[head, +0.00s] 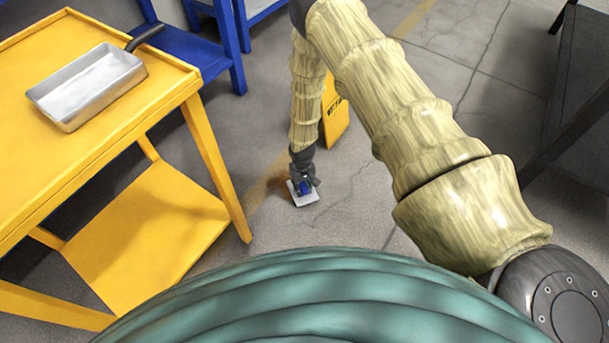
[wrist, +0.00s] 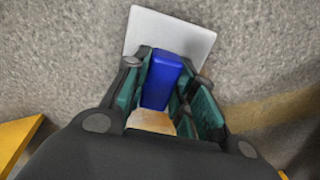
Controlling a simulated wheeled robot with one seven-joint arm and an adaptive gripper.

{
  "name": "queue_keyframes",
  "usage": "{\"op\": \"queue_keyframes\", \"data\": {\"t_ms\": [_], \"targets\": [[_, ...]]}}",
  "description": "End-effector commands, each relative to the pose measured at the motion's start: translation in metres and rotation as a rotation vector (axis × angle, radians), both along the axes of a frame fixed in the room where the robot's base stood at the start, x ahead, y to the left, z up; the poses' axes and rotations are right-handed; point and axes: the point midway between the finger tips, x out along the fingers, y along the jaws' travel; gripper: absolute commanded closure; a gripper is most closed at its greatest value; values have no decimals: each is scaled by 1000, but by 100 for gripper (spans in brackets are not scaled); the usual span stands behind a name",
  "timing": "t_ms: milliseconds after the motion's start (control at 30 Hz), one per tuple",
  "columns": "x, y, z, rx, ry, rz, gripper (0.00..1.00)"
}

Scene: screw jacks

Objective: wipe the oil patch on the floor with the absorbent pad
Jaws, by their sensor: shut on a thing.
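The absorbent pad (head: 303,200) is a pale flat square with a blue grip block (head: 305,187) on top. My gripper (head: 303,183) points down at the floor and is shut on the blue block, which also shows between the fingers in the wrist view (wrist: 161,82). The white pad (wrist: 170,33) sticks out past the fingertips there. The pad is at or just above the floor; I cannot tell if it touches. A brownish oil patch (head: 268,185) lies on the floor just left of the pad in the head view. Part of it may be hidden by my gripper.
A yellow cart (head: 190,108) with a metal tray (head: 88,86) stands at left, one leg near the patch. A yellow wet-floor sign (head: 335,115) stands behind my gripper. Blue shelving (head: 237,45) is at the back. Cracked floor right of the pad is clear.

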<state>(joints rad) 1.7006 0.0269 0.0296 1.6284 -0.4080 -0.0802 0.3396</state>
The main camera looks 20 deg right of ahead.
Motion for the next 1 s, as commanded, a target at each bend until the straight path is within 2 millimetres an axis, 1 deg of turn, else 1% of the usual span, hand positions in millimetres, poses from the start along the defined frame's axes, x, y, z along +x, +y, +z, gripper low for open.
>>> {"op": "queue_keyframes", "data": {"t_ms": [33, 600, 733, 1000], "targets": [[2, 0, 12, -1, -3, 0, 93], [1, -2, 62, -1, -2, -3, 93], [1, -3, 66, -1, -2, -4, 93], [1, -3, 65, -1, -2, -4, 93]]}}
